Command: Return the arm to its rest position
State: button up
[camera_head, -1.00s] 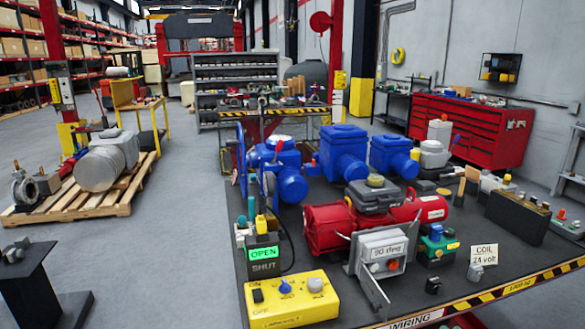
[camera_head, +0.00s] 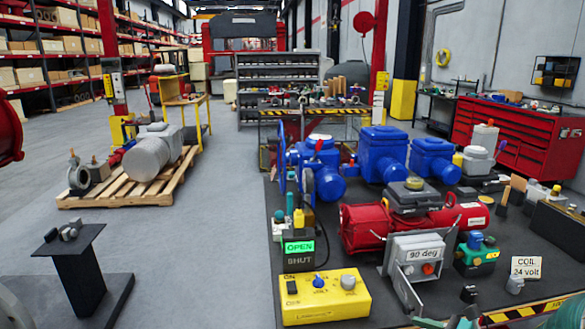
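No part of my gripper can be made out in the head view, so I cannot see what it holds or where it is. Dark and teal shapes at the bottom right edge are cut off and too unclear to name. The workbench (camera_head: 262,215) fills the right half. On it are a red valve actuator (camera_head: 362,228), a grey "90 deg" box (camera_head: 416,262), a yellow control box (camera_head: 325,297) with knobs, and an OPEN/SHUT indicator (camera_head: 299,255) with OPEN lit green.
Blue actuators (camera_head: 383,153) stand at the bench's back. A pallet (camera_head: 125,190) with a grey motor (camera_head: 150,155) and a black stand (camera_head: 78,265) are on the left. A red rounded thing (camera_head: 8,130) shows at the left edge. Grey floor (camera_head: 215,225) between them is clear.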

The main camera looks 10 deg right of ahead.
jog(key=s+a+r+n+g+h, duration=0.1)
jog(key=s+a+r+n+g, duration=0.2)
jog(key=a+n, duration=0.45)
jog(key=s+a+r+n+g+h, duration=0.1)
jog(key=s+a+r+n+g, duration=0.1)
jog(key=s+a+n+g, duration=0.45)
jog(key=s+a+r+n+t+h, duration=0.4)
jog(key=r+n+h, duration=0.3)
jog(key=n, duration=0.6)
jog(key=shift+s+r, duration=0.55)
jog(key=shift+s, duration=0.2)
